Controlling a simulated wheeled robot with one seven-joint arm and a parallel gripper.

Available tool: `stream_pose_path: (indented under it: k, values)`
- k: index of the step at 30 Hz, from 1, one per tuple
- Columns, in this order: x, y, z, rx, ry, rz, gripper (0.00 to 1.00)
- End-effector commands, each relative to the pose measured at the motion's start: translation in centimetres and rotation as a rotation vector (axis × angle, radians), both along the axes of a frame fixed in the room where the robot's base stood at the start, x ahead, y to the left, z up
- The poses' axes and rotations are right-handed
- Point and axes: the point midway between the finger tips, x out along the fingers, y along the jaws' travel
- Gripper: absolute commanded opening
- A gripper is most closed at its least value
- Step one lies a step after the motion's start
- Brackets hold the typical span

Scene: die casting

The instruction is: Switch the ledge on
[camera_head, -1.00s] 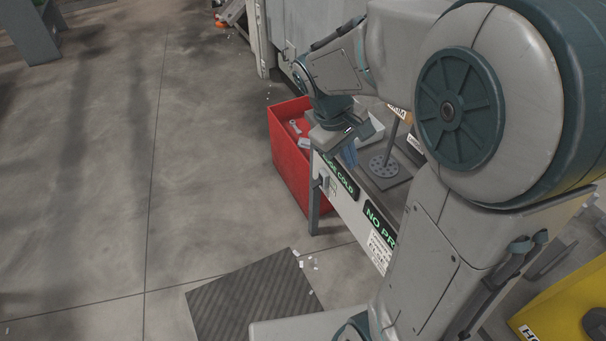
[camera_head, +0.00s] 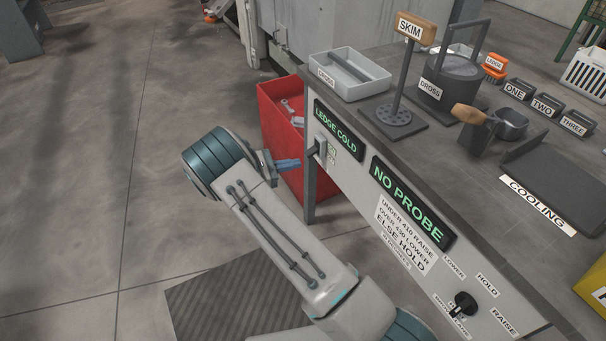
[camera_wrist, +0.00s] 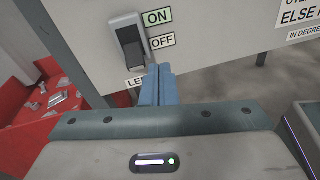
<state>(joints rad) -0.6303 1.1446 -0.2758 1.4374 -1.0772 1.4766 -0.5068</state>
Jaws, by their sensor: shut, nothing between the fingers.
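The ledge switch (camera_head: 318,148) is a dark lever on a grey plate at the left end of the bench's front panel. In the wrist view the switch (camera_wrist: 131,45) has a green ON label (camera_wrist: 158,16) above a white OFF label (camera_wrist: 162,41); its lever seems tilted down. A display (camera_head: 336,129) above it reads LEDGE COLD. My gripper (camera_head: 298,162) is shut and empty, with its blue fingers just in front of the panel. In the wrist view my fingertips (camera_wrist: 159,68) are just below and right of the lever; contact cannot be told.
A red bin (camera_head: 283,115) stands behind the bench's left leg. A NO PROBE display (camera_head: 411,200) and a rotary knob (camera_head: 464,304) are further right on the panel. The skim tool (camera_head: 400,90) and dross pot (camera_head: 452,78) stand on top. Open floor lies left.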

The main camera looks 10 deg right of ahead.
Motion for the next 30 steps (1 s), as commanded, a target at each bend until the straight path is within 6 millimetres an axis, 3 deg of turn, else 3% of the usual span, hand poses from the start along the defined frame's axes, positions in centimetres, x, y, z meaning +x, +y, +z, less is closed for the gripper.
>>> stream_pose_path:
  k: [1,3,9,23,30]
  values:
    - [0.4,0.9,-2.9,-0.050,0.020,0.037,0.00]
    - [0.9,1.8,-4.9,-0.108,0.038,0.080,0.00]
    - [1.5,3.4,-7.7,-0.201,0.066,0.148,0.00]
    - [1.6,3.3,-7.9,-0.213,0.069,0.156,0.00]
    - [2.6,0.0,-7.7,-0.213,0.071,0.152,0.00]
